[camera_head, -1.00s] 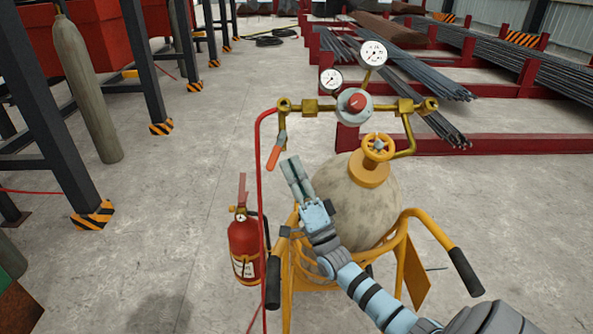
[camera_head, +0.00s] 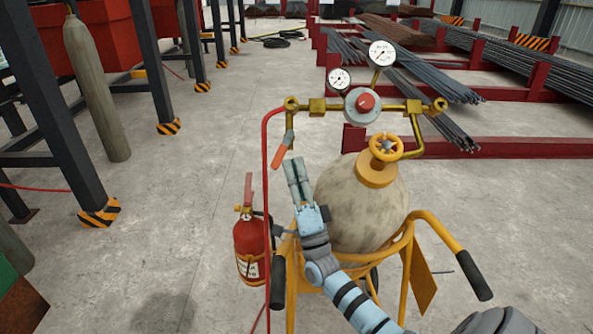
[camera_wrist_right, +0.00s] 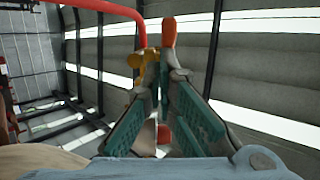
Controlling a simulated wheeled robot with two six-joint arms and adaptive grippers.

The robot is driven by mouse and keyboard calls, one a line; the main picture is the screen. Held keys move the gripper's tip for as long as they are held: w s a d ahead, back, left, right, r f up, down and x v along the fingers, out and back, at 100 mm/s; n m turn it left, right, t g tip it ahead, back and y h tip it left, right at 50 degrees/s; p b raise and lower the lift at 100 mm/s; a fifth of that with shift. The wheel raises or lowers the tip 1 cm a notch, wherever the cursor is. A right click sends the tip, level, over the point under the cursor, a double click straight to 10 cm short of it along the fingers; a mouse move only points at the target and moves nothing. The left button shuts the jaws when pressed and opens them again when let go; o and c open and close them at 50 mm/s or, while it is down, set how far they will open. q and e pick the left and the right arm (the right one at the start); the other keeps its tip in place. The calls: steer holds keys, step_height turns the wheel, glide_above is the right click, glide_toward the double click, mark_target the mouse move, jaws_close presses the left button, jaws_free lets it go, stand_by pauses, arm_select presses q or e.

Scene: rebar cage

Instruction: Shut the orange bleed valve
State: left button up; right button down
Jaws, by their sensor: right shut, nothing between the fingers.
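In the right wrist view the orange handle (camera_wrist_right: 168,32) shows just beyond the tips of my right gripper (camera_wrist_right: 165,72). I cannot tell whether they touch. The brass fitting (camera_wrist_right: 140,68) sits left of the fingertips there. My left gripper is not in view.
A red hose (camera_head: 266,200) runs down left of the handle. A yellow handwheel (camera_head: 386,148) tops the round tank (camera_head: 352,205) on a yellow cart. A red regulator knob (camera_head: 366,102) and two gauges stand above. A fire extinguisher (camera_head: 250,245) is at the cart's left.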

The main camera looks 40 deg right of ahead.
mark_target(277, 167)
steer(key=shift+w+a+r+y+b, duration=0.1)
steer(key=shift+w+a+y+b, duration=0.2)
steer(key=shift+w+a+b, duration=1.05)
steer(key=shift+a, duration=0.15)
